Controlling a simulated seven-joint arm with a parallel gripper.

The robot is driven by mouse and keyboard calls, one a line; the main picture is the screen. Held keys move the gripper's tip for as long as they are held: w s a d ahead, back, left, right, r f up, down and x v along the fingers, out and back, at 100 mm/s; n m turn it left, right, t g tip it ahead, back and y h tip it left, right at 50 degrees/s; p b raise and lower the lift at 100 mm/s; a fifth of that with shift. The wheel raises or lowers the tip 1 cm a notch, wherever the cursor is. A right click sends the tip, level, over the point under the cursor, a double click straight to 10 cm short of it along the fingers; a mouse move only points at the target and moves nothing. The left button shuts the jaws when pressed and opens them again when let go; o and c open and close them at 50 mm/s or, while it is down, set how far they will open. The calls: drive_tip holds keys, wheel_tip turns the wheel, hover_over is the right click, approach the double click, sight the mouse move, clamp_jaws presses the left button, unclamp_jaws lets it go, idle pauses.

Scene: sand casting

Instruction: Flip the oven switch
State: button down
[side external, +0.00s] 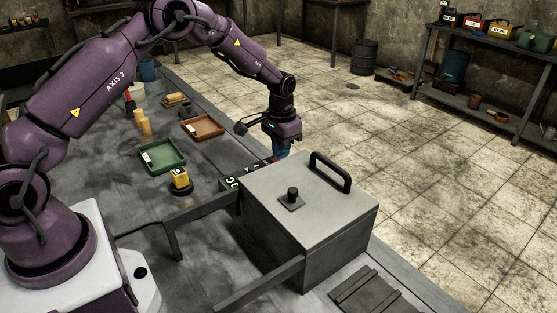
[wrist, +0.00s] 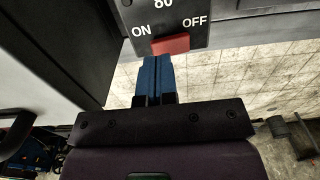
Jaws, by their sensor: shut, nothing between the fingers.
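The oven (side external: 320,225) is a grey metal box with a black handle on its lid, standing on the workbench. In the wrist view its dark control panel (wrist: 204,14) shows ON at left and OFF at right. The red switch (wrist: 170,44) sits below these labels, between them. My gripper (wrist: 158,60) has its blue fingers pressed together with nothing held. Their tips are at the lower edge of the red switch; I cannot tell whether they touch it. In the side view my gripper (side external: 280,152) is behind the oven, and its fingertips and the switch are hidden.
A green tray (side external: 162,172) and a brown tray (side external: 222,127) lie on the workbench left of my gripper. A yellow object on a dark round base (side external: 181,179) stands near the oven. Dark metal bars (side external: 258,284) extend from the oven's left side.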

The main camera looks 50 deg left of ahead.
drive_tip(key=shift+f, duration=1.1)
idle(0.4)
drive_tip(key=shift+r, duration=3.5)
drive_tip(key=shift+s+d+f+n+g, duration=0.2)
drive_tip(key=shift+s+f, duration=0.1)
drive_tip(key=shift+s, duration=0.35)
drive_tip(key=shift+s+d+f+n+g, duration=0.1)
drive_tip(key=shift+s+f+g, duration=0.15)
drive_tip(key=shift+s, duration=0.35)
drive_tip(key=s+d+r+t, duration=0.3)
drive_tip(key=s+d+r, duration=0.1)
drive_tip(key=s+r, duration=0.7)
drive_tip(key=s+d+r+t, duration=0.3)
drive_tip(key=s+r, duration=0.8)
drive_tip(key=s, duration=0.5)
drive_tip(key=shift+d, duration=0.9)
